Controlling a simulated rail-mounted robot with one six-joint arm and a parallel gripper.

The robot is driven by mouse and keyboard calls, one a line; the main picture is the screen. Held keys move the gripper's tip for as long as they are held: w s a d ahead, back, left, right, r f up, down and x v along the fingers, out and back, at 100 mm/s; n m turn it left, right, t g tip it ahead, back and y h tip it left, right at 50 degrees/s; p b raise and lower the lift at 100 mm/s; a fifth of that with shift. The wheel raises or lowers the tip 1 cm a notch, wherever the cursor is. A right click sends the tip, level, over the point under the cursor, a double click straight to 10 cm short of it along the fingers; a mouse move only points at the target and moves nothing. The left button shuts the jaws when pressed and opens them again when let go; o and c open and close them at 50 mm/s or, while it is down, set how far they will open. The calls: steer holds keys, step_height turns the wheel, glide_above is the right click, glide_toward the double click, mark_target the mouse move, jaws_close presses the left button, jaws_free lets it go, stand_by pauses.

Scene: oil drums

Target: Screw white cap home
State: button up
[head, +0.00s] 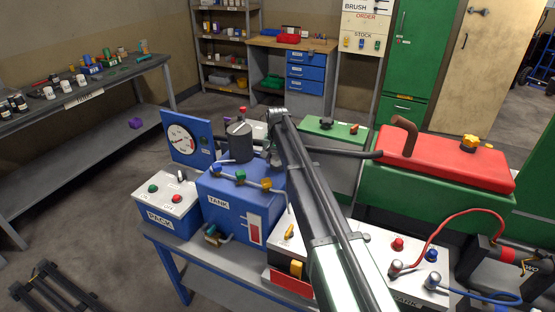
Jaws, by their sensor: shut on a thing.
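My arm rises from the bottom edge to a joint near the middle of the picture. My gripper cannot be made out; the arm and the things around its far end hide it. I cannot make out a white cap or the mouth it fits. The blue tank (219,197) marked TANK stands on the bench left of my arm, with blue, green and yellow valve handles on a pipe. A dark grey cylinder (239,147) with a small red top shows above the tank. A green tank with a red top (455,165) and a yellow-orange cap (470,142) stands right.
A gauge panel (181,141) and a PACK box (167,209) crowd the tank's left side. A battery (490,268) with red and blue cables is at right. White cups (49,93) stand on the left shelf. Open floor lies left of the bench.

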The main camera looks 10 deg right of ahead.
mark_target(277, 158)
steer(key=o, duration=1.5)
steer(key=shift+r, duration=0.1)
step_height(277, 158, up, 11)
steer(key=p, duration=1.1)
steer(key=s+f+n+b, duration=0.1)
steer(key=s+f+b, duration=0.2)
steer(key=s, duration=0.9)
steer(key=s+f+n+b, duration=0.2)
steer(key=s+f+b, duration=0.1)
steer(key=s, duration=1)
steer(key=s+f+n+b, duration=0.1)
steer(key=s+f+b, duration=0.2)
steer(key=s, duration=0.9)
steer(key=shift+s+f+n, duration=0.1)
steer(key=shift+s+n, duration=0.3)
